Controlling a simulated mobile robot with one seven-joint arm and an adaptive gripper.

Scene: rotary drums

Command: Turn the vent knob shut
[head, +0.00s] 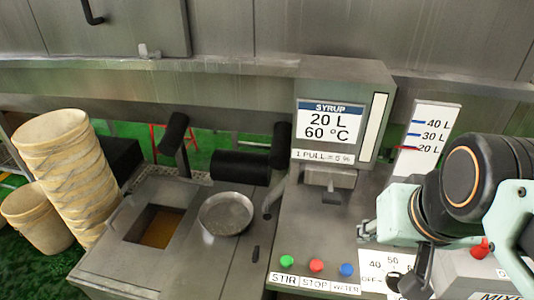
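No knob in the head view carries a readable vent label. A dial plate (374,262) with the marks 40, 50 and OFF lies on the grey panel at the lower right, and its knob is mostly hidden behind my gripper. A small pale fitting (148,51) sits on the ledge at the upper left; I cannot tell whether it is the vent knob. My gripper (408,284) shows as dark fingers pointing down at the dial plate's right side. Its fingertips are partly cut off and overlapped, so its opening and any contact are unclear.
The syrup unit (346,75) stands behind the panel beside a level gauge (424,140). Green (287,261), red (316,266) and blue (346,269) buttons line the front. A metal pan (226,214) sits left of centre. Stacked tubs (65,165) stand far left. A red-tipped lever (480,248) is close right.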

